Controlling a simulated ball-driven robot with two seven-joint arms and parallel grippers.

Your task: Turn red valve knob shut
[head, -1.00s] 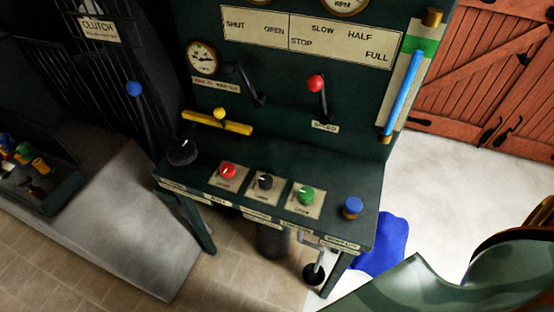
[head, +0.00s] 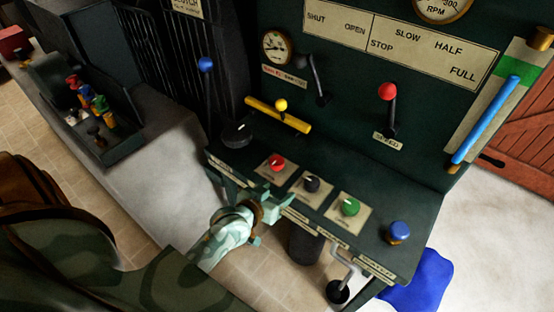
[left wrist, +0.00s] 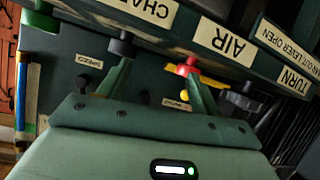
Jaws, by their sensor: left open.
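The red valve knob (head: 276,162) sits on a pale square plate, leftmost of three knobs on the sloping green console. A white pointer mark shows on its top. My left gripper (head: 270,204) is open at the console's front edge, just below the red and black knobs in the head view. In the left wrist view the red knob (left wrist: 187,66) shows by the tip of the right finger, and the black knob (left wrist: 122,45) by the tip of the left finger. Whether either finger touches a knob I cannot tell. My right gripper is out of view.
A green knob (head: 350,207) and a blue button (head: 399,232) lie further right on the console. Behind stand a yellow bar (head: 277,115) and a red-balled lever (head: 388,92). A crank (head: 342,262) hangs below the front edge. A dark tray (head: 108,140) lies left.

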